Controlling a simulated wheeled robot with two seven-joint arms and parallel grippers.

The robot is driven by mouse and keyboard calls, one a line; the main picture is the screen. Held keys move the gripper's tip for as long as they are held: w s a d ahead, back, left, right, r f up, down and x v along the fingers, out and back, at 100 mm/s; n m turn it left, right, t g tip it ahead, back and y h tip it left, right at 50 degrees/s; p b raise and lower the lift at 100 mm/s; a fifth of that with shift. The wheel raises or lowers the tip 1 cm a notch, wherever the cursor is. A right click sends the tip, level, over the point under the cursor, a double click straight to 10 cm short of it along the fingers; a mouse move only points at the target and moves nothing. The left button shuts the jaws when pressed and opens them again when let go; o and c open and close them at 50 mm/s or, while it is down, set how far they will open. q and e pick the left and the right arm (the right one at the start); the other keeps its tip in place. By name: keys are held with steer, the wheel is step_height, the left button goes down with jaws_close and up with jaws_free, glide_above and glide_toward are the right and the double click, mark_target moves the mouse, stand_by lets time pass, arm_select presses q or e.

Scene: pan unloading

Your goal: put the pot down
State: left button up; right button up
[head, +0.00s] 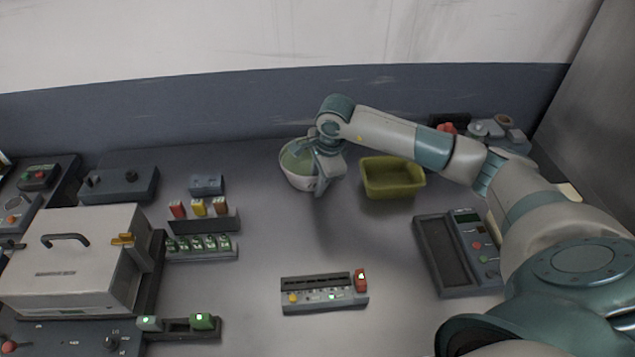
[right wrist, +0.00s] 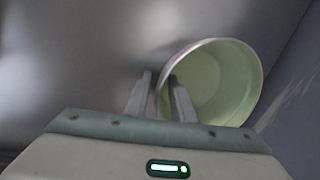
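The pot (head: 298,182) is a round white vessel with a pale green inside, near the middle of the table toward the back wall. My right gripper (head: 318,172) is at its right side. In the right wrist view, the pot (right wrist: 232,85) is tilted in the picture, and its near wall lies between the two fingers of my right gripper (right wrist: 158,88), which looks shut on the rim. The head view does not clearly show whether the pot's base touches the table. My left gripper is not in view.
A yellow-green bin (head: 392,180) stands just right of the pot. A device with a red switch (head: 325,292) lies in front. Racks of small coloured parts (head: 203,225) and a white box with a handle (head: 75,260) are at left. The table between is clear.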

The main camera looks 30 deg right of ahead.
steer(key=shift+r, duration=0.1)
steer(key=shift+r, duration=0.1)
steer(key=shift+r, duration=0.4)
steer(key=b+v, duration=0.3)
steer(key=v, duration=0.8)
